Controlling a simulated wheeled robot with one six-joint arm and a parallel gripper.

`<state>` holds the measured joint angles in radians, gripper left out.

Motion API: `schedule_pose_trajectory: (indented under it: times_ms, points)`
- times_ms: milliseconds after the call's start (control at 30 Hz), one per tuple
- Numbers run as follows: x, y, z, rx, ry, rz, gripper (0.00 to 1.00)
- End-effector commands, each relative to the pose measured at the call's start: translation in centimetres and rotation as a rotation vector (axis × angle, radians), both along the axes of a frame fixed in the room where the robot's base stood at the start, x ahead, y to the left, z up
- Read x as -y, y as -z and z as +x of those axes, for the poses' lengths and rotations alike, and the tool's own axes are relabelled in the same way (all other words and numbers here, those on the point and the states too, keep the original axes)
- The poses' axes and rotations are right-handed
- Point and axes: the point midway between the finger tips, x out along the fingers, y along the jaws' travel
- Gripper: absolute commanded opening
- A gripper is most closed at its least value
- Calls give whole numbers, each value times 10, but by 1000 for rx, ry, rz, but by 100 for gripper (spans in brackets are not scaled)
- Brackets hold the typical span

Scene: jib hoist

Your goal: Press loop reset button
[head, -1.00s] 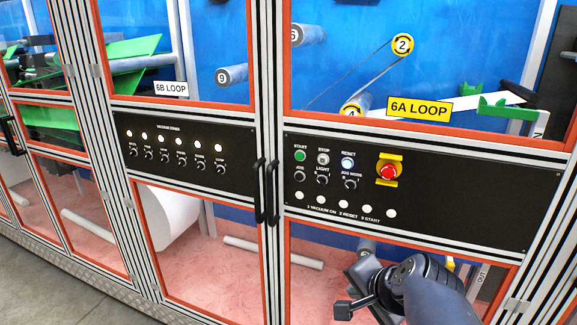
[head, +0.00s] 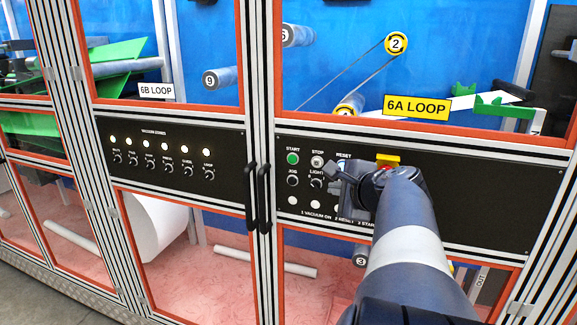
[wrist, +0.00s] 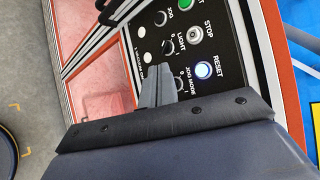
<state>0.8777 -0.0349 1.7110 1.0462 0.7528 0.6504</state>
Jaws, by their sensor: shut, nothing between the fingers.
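The RESET button (wrist: 204,69) is round and glows white-blue in the wrist view, with its label beside it. It sits on the black control panel (head: 480,185) under the 6A LOOP sign. In the head view my gripper covers most of the button, and its RESET label (head: 343,155) shows just above. My gripper (head: 334,171) is shut and empty in front of the panel. In the wrist view the fingertips (wrist: 158,72) point at the panel near the LIGHT and JOG MODE knobs, to the left of the lit button. I cannot tell how far they are from the panel.
The green START button (head: 292,158) and the STOP button (head: 317,161) sit to the left of RESET. The emergency stop under a yellow guard (head: 388,159) is partly hidden behind my arm. Black door handles (head: 264,198) stick out left of the panel.

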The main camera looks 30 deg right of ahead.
Motion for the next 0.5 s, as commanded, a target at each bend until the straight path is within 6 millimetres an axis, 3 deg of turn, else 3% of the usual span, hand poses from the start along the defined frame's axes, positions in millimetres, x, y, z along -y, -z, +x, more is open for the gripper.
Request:
schedule_pose_trajectory:
  times_ms: [267,500]
  points:
    - [7,0,7,-2,-1,0,0]
    - [32,-1,28,-3,-2,1,0]
